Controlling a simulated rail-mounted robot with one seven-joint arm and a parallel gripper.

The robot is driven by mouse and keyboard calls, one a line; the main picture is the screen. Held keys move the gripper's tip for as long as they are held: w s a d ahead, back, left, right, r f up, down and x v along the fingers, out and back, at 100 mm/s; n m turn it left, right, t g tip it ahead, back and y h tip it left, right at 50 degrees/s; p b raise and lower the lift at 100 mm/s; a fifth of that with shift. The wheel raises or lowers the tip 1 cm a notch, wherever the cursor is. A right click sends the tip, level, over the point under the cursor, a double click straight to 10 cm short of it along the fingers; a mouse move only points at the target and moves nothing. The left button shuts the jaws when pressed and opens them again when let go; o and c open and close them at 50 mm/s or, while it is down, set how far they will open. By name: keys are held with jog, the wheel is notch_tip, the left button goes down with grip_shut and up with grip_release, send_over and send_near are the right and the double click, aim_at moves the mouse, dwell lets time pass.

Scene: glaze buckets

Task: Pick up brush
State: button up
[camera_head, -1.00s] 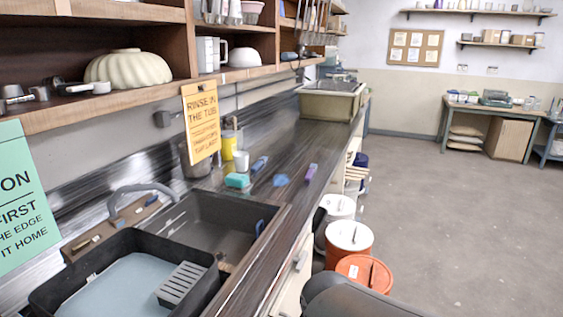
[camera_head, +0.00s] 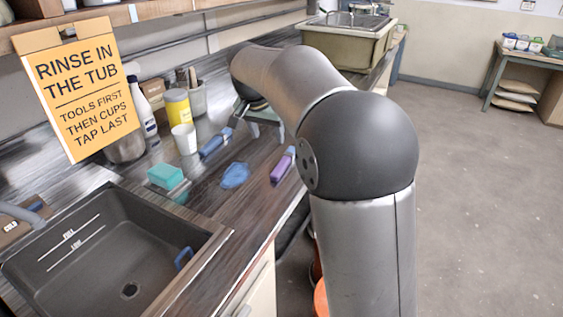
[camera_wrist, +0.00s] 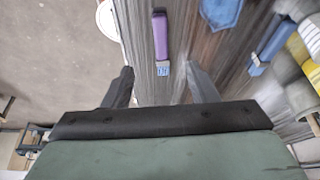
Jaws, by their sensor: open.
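A purple-handled brush (camera_head: 283,165) lies on the counter near its front edge. A blue-handled brush (camera_head: 216,142) lies farther back, beside a white cup. In the wrist view the purple brush (camera_wrist: 160,36) is ahead of my gripper (camera_wrist: 162,86), lined up with the gap between its fingers. The fingers are spread apart with nothing between them. The blue brush (camera_wrist: 268,46) is to the right in that view.
A blue cloth (camera_head: 235,175) lies between the brushes, and a teal sponge (camera_head: 166,176) to its left. A dark sink (camera_head: 95,240) is at left.

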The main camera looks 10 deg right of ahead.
send_over(279, 168)
jog(key=s+a, duration=0.2)
notch_tip(279, 168, down, 11)
jog(key=shift+w+d+r+p, duration=0.1)
jog(key=shift+w+p, duration=0.05)
jog(key=shift+p, duration=0.3)
jog(key=shift+p+x, duration=0.5)
jog(key=shift+x, duration=2.15)
jog(key=shift+d, duration=0.1)
grip_shut()
